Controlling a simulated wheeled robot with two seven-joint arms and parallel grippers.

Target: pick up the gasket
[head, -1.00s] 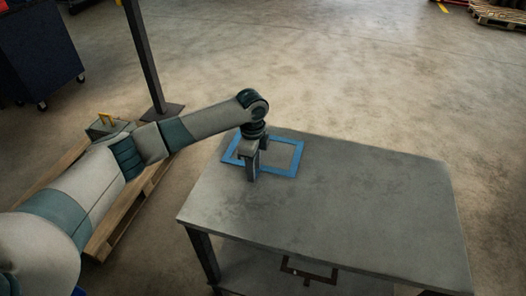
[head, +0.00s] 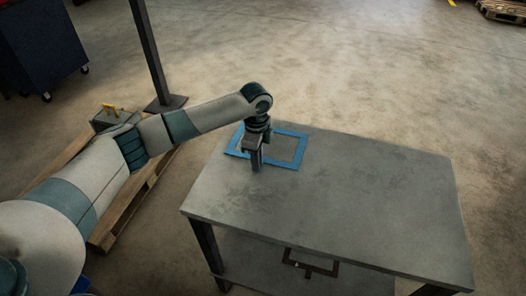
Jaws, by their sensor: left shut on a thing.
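The gasket (head: 284,165) is a flat blue rectangular frame at the far left corner of the grey table (head: 350,210). It looks flat on the tabletop or very close to it. My left gripper (head: 257,165) points down over the gasket's left part, and its fingers are shut on the near left side of the frame. The fingers and wrist hide part of the gasket's left side. My right gripper is not in view.
The rest of the tabletop is bare. A dark frame-shaped part (head: 312,264) lies on the table's lower shelf. A wooden pallet (head: 128,205) with a grey-green box (head: 112,119) stands left of the table, near a dark post (head: 150,50). A blue cabinet (head: 42,45) is further back.

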